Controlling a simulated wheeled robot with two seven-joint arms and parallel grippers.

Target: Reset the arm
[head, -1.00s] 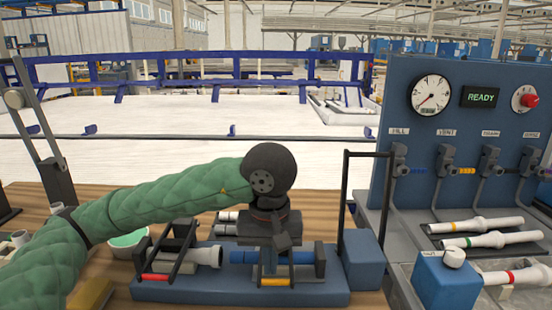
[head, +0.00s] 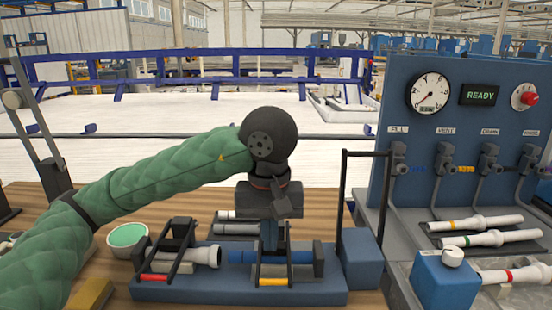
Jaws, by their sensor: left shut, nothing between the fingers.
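My left arm, in a green quilted sleeve, reaches in from the left. My left gripper (head: 270,236) points down over the blue fixture (head: 215,294), shut and empty, seen from behind. It stands in front of or above a blue pipe (head: 243,257) lying in the fixture's clamp; the wrist hides part of the area, and I cannot tell the exact gap. A white pipe (head: 208,257) lies to the left in the same fixture. My right gripper is not in view.
A round container with green content (head: 127,238) stands left of the fixture. A black upright frame and blue block (head: 362,265) stand at its right. Further right is a blue panel (head: 455,125) with gauge, valves and several white pipes (head: 490,238).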

